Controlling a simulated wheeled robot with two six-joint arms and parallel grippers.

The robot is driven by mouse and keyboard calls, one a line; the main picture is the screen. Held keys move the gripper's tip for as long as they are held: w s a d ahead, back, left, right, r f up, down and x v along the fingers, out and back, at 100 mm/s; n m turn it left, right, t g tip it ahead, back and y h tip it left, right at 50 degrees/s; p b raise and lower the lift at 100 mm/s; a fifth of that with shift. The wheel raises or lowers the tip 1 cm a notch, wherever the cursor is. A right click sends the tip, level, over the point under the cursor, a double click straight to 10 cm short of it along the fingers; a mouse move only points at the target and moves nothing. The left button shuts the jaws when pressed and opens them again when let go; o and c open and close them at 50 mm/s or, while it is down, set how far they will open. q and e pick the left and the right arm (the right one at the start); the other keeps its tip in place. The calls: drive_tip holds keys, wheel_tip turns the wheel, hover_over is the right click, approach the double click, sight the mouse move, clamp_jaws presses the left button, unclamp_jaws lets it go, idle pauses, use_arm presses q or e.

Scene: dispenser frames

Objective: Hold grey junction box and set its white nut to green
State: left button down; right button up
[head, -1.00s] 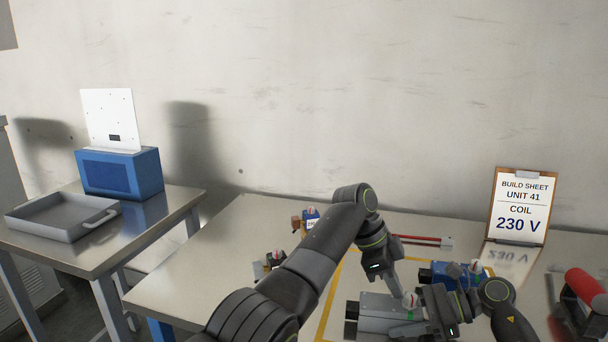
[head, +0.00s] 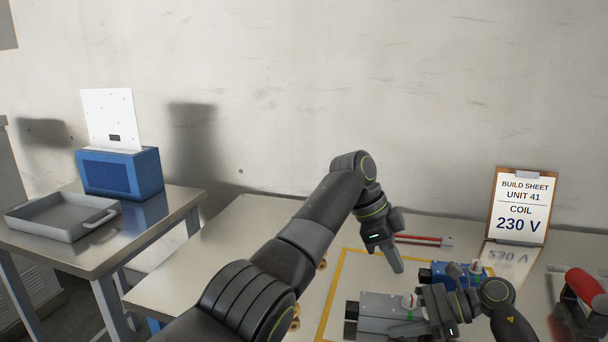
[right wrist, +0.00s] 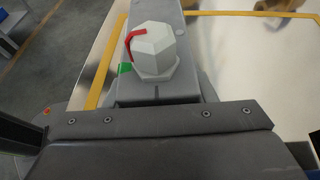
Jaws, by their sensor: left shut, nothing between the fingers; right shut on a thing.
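The grey junction box (head: 380,316) lies inside the yellow outline at the front of the table. Its white nut (head: 409,301) stands on top, with a green patch (head: 409,316) below it. In the right wrist view the white hex nut (right wrist: 155,50) carries a red line running to its left edge. That line ends a little above the green patch (right wrist: 124,68) in the picture. My right gripper (head: 438,316) is shut on the box's right end. My left gripper (head: 398,267) is shut and empty, above the nut and apart from it.
A blue unit (head: 440,272) with a white-and-red knob sits behind my right gripper. A red-handled tool (head: 420,239) lies farther back. A build sheet (head: 520,207) reading 230 V stands at the right. A red cylinder (head: 584,284) is at the right edge. Grey tray (head: 60,215) on the left table.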

drive_tip(key=o, duration=1.2)
drive_tip(key=shift+d, duration=0.15)
